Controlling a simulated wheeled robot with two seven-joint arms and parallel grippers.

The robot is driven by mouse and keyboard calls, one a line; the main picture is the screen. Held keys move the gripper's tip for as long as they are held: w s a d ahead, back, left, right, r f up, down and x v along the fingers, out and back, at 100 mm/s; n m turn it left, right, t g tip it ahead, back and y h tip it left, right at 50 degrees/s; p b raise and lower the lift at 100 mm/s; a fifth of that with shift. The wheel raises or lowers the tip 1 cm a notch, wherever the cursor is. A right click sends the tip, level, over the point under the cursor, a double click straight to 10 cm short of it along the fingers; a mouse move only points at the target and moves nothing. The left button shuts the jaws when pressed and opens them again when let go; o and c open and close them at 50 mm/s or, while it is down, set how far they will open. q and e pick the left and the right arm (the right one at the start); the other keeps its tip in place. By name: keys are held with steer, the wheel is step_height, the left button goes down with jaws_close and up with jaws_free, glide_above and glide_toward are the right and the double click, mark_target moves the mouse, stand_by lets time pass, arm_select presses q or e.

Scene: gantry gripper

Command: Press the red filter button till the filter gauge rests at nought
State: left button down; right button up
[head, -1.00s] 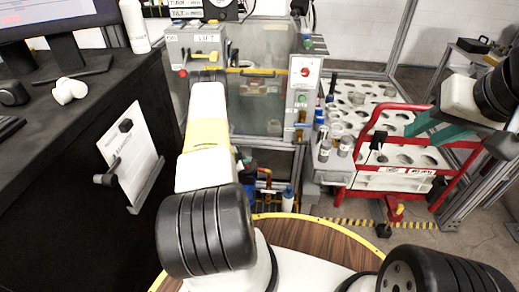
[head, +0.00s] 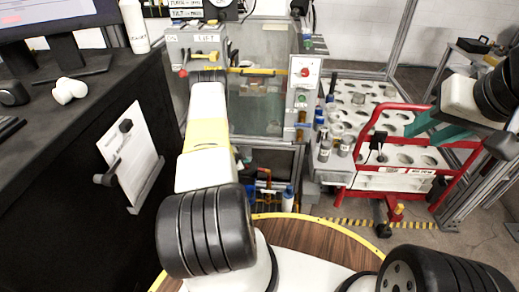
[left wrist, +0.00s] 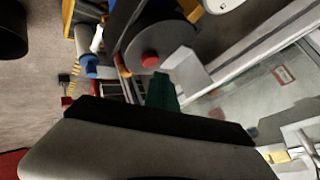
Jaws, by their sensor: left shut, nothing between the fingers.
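In the head view my own arm hides this gripper in front of the grey cabinet. A red knob (head: 305,72) shows there on a white panel, right of the glass. I cannot tell which is the filter button. A dial (head: 219,3) is cut off at the top; its reading is unclear. My right gripper (head: 428,125) is at the right; its opening is unclear.
A red-framed cart (head: 362,150) with a white holed tray stands at the right. A black desk (head: 95,90) with a monitor fills the left.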

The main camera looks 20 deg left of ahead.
arm_select(q)
steer(key=shift+f, duration=0.1)
steer(key=shift+f, duration=0.3)
steer(key=shift+f, duration=0.5)
stand_by(0.8)
steer(key=shift+r, duration=0.9)
steer(key=shift+r, duration=0.1)
steer(key=shift+r, duration=2.4)
